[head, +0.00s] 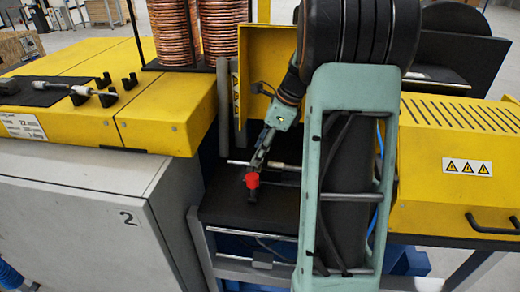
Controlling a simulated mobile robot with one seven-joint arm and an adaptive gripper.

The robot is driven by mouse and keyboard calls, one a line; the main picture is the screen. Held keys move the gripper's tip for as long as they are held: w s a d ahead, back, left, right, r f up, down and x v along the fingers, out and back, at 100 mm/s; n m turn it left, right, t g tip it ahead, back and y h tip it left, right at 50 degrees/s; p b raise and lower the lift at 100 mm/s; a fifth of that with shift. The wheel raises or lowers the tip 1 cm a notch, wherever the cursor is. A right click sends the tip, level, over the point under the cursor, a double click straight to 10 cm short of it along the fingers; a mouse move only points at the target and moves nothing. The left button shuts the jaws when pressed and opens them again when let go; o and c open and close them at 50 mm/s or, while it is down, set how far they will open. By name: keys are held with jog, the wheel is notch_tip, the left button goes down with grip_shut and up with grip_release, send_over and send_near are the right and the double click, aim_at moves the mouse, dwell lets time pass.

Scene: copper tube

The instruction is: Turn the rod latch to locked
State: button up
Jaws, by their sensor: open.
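A red latch piece (252,180) sits on a small black post above a dark plate, in the lower middle of the head view. A thin metal rod (240,162) runs left to right just behind it. My gripper (254,168) comes down from the upper right, its fingertips close above the red piece. It is open. I cannot tell whether the fingers touch or surround the red piece. My arm hides part of the rod's right side and the space to the right of it.
A yellow machine housing with a black handle (490,221) stands to the right. A grey cabinet (90,215) marked 2 and a yellow bench top (168,115) with metal parts stand to the left. Copper coils (172,30) rise behind. The dark plate (225,205) has bare room around the post.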

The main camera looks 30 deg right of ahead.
jog(key=shift+c, duration=0.3)
jog(key=c, duration=1.1)
jog(key=shift+r+p, duration=0.1)
jog(key=shift+p, duration=0.3)
jog(key=n+g+p, duration=0.1)
jog(key=n+p, duration=0.1)
jog(key=n, duration=0.1)
jog(key=shift+r+y+p, duration=0.1)
jog(key=shift+y+p, duration=0.25)
jog(key=shift+y, duration=0.05)
jog(key=shift+n+g+p, duration=0.8)
jog(key=shift+n+p, duration=0.85)
jog(key=shift+n, duration=0.55)
jog(key=shift+f, duration=0.2)
